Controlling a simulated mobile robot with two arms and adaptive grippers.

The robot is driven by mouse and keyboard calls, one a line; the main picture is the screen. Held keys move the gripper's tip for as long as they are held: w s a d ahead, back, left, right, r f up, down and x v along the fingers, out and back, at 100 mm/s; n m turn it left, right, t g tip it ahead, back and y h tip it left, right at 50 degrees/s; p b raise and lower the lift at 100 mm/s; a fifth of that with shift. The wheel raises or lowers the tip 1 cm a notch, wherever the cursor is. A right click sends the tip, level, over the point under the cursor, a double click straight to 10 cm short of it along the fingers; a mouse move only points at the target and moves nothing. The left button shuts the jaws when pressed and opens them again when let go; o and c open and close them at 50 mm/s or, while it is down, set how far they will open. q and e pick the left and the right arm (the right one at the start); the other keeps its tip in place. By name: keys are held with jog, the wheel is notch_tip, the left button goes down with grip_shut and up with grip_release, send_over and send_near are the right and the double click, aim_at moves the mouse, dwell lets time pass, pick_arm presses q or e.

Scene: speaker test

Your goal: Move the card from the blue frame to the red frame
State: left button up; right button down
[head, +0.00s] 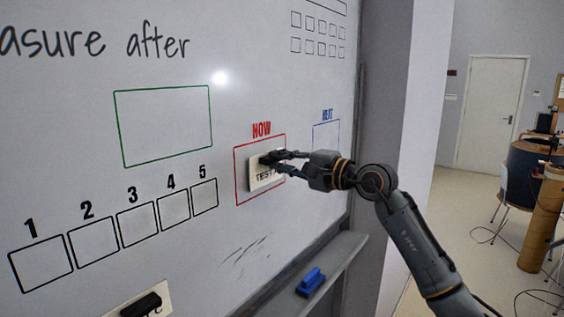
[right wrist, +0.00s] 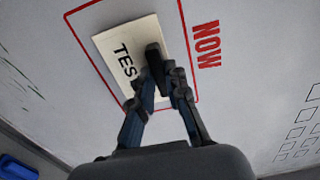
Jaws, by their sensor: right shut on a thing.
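A cream card (head: 256,181) with black "TEST" lettering is within the red frame (head: 235,172) marked "NOW" on the whiteboard. My right gripper (head: 273,163) is shut on a dark handle on the card's face and covers part of its text. In the right wrist view the card (right wrist: 112,45) lies inside the red outline (right wrist: 88,62), with my right gripper (right wrist: 160,78) in front of it. Whether the card touches the board I cannot tell. The blue frame (head: 326,122) marked "NEXT" is empty in its visible part. My left gripper is not in view.
A green frame (head: 116,125) and a row of numbered boxes (head: 84,250) are on the board. Another card with a black handle (head: 142,304) is at the bottom. A blue eraser (head: 310,282) rests on the ledge (head: 340,262). The room is open at right.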

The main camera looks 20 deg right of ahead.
jog(key=shift+w+a, duration=0.3)
jog(key=shift+w, duration=0.1)
dwell(0.4)
jog(key=c, duration=0.8)
grip_release()
jog(key=shift+c, duration=0.2)
jog(key=shift+s+d+f+b, duration=0.15)
jog(key=shift+s+d+b, duration=0.2)
jog(key=shift+s+b, duration=0.1)
jog(key=b+v, duration=0.3)
jog(key=v, duration=0.3)
jog(key=shift+a, duration=0.1)
